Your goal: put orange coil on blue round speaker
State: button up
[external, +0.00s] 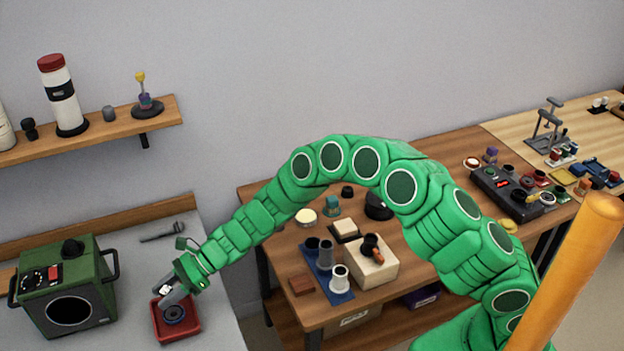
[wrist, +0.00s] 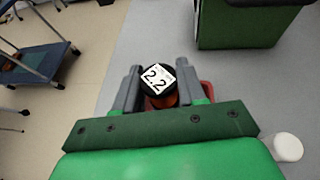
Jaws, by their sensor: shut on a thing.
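My gripper (external: 170,294) is low over the red tray (external: 180,337) on the grey bench at the lower left. In the wrist view its two grey fingers (wrist: 158,82) are closed around the orange coil (wrist: 166,99). The coil has a black top with a white label reading 2.2. The blue round speaker (external: 175,314) lies in the red tray, just below the fingers. In the wrist view the coil and fingers hide the speaker, and only bits of the red tray show. I cannot tell whether the coil touches the speaker.
A green box with a round front and handles (external: 67,293) stands left of the tray. A dark wrench-like tool (external: 162,233) lies behind. A wooden table (external: 262,200) to the right holds cups, blocks and small parts. The bench behind the tray has some free room.

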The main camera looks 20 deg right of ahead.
jog(key=shift+w+a+f, duration=0.1)
jog(key=shift+f, duration=1.7)
jog(key=o, duration=1.1)
jog(key=shift+f, duration=0.1)
jog(key=shift+c, duration=0.2)
jog(key=shift+w+d+r, duration=0.1)
jog(key=shift+d+r, duration=0.1)
jog(key=v, duration=1.1)
jog(key=shift+d, duration=0.25)
